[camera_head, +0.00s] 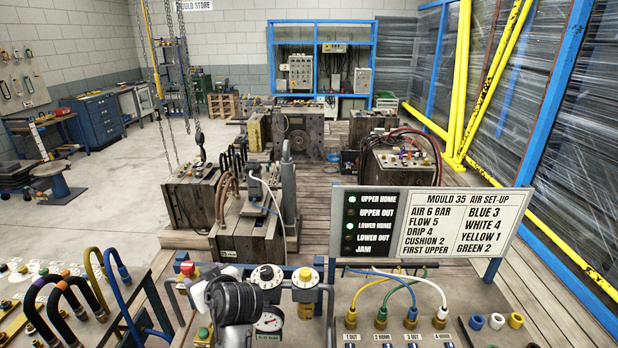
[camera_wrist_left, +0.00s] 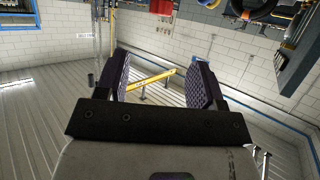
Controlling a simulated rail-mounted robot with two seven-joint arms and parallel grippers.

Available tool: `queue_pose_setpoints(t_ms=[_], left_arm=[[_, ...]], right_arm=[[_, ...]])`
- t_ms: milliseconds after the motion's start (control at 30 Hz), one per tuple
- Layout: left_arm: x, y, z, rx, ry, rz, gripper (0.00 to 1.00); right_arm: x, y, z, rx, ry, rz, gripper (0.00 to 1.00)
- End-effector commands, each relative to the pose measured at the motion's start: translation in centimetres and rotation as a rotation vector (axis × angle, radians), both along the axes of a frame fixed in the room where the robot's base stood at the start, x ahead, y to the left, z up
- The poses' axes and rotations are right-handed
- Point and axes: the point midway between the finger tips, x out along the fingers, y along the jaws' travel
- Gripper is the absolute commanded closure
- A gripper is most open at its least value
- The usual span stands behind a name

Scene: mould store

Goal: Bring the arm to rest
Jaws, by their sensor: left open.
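My left gripper (camera_wrist_left: 161,78) is open in the left wrist view. Its two dark, ridged finger pads stand well apart with nothing held between them. Behind the gap, in the distance, are a yellow beam (camera_wrist_left: 150,82) and a pale block wall. The wrist view is strongly tilted. In the head view a dark, rounded part with pale pieces, which looks like part of my arm, stands at the bottom centre, in front of the gauge and knobs. The gripper's fingers cannot be made out there. My right gripper is in neither view.
A panel with dials (camera_head: 267,277) stands close in front. A hose bench (camera_head: 455,300) carries yellow, green and white hoses. The set-up sign (camera_head: 463,225) shows green lamps at UPPER HOME and LOWER HOME. Black, yellow and blue hoses (camera_head: 65,295) arch at lower left. Moulds (camera_head: 250,225) stand beyond.

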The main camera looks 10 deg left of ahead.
Motion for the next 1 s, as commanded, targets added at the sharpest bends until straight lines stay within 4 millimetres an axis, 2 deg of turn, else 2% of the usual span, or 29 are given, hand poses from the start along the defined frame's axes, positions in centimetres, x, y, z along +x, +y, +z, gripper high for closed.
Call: queue_pose_setpoints(t_ms=[133,200,267,533,633,833,1000], left_arm=[[-0.1,0.0,-0.2,0.041,0.086,-0.035,0.38],[0.1,-0.7,-1.0,0.028,0.159,-0.108,0.38],[0.1,-1.5,-0.7,-0.002,0.179,-0.184,0.38],[-1.5,-5.4,4.0,-0.056,0.100,-0.519,0.38],[-3.1,-6.6,4.3,-0.049,0.080,-0.631,0.38],[-7.8,-9.0,0.9,-0.051,0.107,-0.831,0.38],[-13.0,-10.6,-4.2,-0.084,0.183,-0.950,0.38]], right_arm=[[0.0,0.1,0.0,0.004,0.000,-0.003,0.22],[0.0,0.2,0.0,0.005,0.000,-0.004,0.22],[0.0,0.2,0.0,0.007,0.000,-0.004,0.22],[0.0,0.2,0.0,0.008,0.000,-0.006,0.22],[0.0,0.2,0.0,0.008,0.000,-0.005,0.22],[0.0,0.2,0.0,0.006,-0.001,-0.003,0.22],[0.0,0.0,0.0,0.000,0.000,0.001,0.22]])
